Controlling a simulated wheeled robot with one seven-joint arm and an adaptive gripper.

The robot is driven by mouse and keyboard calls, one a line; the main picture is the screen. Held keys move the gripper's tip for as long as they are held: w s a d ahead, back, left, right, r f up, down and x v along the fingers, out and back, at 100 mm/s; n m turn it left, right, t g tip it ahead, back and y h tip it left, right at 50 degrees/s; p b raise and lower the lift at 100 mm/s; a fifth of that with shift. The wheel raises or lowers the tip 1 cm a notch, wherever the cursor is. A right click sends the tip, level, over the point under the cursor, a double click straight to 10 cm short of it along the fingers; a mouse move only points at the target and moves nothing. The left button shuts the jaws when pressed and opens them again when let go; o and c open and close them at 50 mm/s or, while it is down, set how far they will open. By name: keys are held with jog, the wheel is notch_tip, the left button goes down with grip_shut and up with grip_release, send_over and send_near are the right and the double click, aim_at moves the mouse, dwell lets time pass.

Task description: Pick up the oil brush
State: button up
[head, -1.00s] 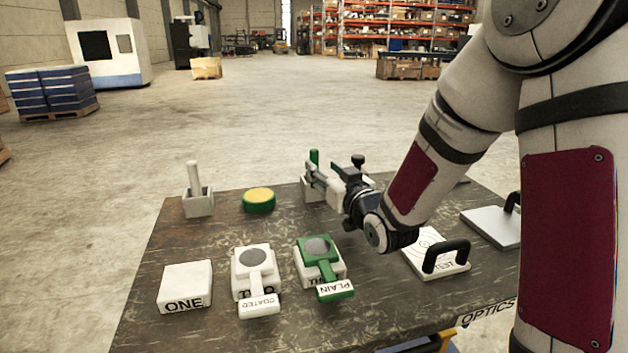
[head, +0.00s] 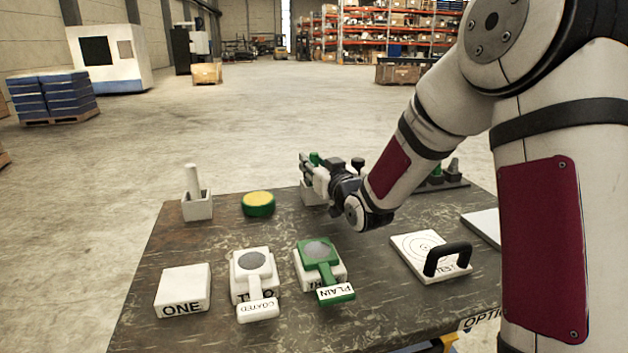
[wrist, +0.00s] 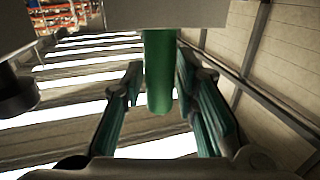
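A green upright handle (head: 314,158) stands in a small white holder (head: 312,192) at the far middle of the table. It looks like a brush, with its lower part hidden. A similar white handle (head: 192,178) stands in another holder (head: 198,208) at the far left; no label shows on either. My gripper (head: 308,172) is at the green handle, above its holder. In the wrist view the green handle (wrist: 160,75) is between my two fingers, with a gap visible on the left side and little or none on the right. The fingers look open around it.
A yellow-topped green round tin (head: 258,204) sits left of my gripper. Blocks ONE (head: 183,289), COATED (head: 253,277) and PLAIN (head: 320,267) are in front. A TEST plate with a black handle (head: 432,256) lies to the right. A dark tray (head: 450,183) stands behind my arm.

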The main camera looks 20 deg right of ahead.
grip_shut()
notch_tip(320, 180, up, 10)
jog(key=shift+p, duration=1.25)
